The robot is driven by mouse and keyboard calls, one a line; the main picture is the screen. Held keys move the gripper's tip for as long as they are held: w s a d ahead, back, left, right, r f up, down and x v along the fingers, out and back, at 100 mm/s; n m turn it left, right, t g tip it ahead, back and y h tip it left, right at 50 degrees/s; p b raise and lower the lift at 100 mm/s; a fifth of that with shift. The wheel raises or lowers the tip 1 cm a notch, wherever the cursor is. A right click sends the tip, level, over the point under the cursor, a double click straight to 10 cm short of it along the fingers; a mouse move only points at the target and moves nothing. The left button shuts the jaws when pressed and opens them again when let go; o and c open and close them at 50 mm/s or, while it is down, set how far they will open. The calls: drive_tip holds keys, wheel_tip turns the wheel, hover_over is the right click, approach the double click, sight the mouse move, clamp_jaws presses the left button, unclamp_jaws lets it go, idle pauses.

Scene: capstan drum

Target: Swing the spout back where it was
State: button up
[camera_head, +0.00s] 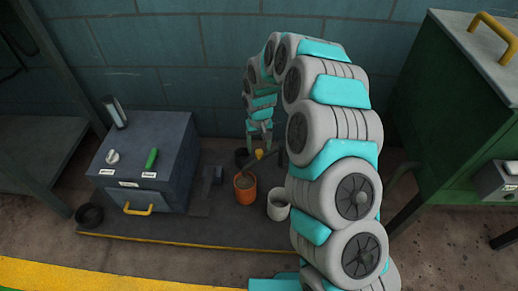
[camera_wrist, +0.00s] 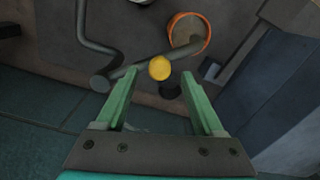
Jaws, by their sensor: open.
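The spout is a dark grey pipe (camera_wrist: 128,77) in the wrist view. It runs across the view toward the orange cup (camera_wrist: 207,38), with its end over or beside the cup's opening. A yellow knob (camera_wrist: 160,67) sits on the spout. My gripper (camera_wrist: 160,76) is open, with its green fingers apart on either side of the knob, and I cannot tell whether they touch it. In the head view the yellow knob (camera_head: 259,154) shows just above the orange cup (camera_head: 245,195), below my gripper (camera_head: 265,138). Part of the spout is hidden by my arm.
A white cup (camera_head: 278,211) stands right of the orange cup. A green cabinet (camera_head: 450,120) stands at the right. The tiled wall (camera_head: 190,90) is close behind.

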sight(264, 158)
wheel_tip(264, 158, down, 2)
drive_tip(key=shift+f, duration=0.15)
clamp_jaws()
idle(0.6)
idle(0.8)
